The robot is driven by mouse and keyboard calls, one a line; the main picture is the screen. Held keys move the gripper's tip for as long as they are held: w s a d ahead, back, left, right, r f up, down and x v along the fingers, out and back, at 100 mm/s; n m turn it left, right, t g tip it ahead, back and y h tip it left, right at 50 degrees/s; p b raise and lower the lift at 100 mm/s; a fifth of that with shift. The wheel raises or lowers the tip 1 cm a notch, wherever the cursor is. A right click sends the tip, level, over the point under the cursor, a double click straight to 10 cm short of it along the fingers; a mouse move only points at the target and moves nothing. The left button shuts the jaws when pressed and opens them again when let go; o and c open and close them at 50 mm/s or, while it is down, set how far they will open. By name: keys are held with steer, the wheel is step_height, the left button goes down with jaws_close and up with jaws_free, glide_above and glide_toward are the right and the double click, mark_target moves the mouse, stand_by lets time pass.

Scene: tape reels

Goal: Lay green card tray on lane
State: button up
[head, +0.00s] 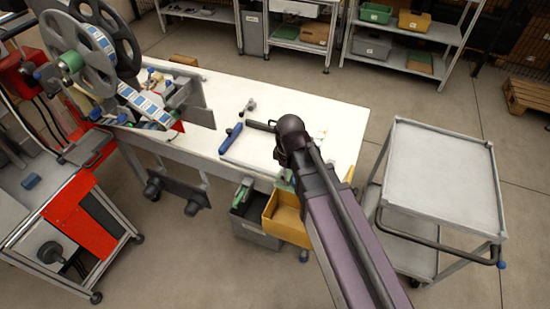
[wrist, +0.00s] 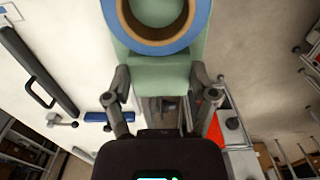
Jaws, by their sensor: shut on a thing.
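The green card tray (wrist: 162,72) is in the wrist view, at the top middle. A round reel with a blue outer ring (wrist: 160,49) and a brown core lies on it. My gripper (wrist: 161,80) is shut on the near end of the tray, with one finger at each side. In the head view my dark wrist (head: 292,135) is over the right part of the white worktable (head: 285,98). My arm hides most of the gripper and tray there; a small green patch shows below the wrist. I cannot make out which part is the lane.
A blue-handled tool (head: 231,137) lies on the table, left of my wrist. A reel machine (head: 85,45) stands at the left. A yellow bin (head: 285,215) and a grey bin (head: 255,232) are below the table's front. A grey cart (head: 440,175) stands right, its top empty.

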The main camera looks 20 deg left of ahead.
step_height(320, 180, up, 13)
steer(key=p, duration=1.2)
steer(key=shift+f, duration=0.15)
steer(key=shift+d, duration=0.1)
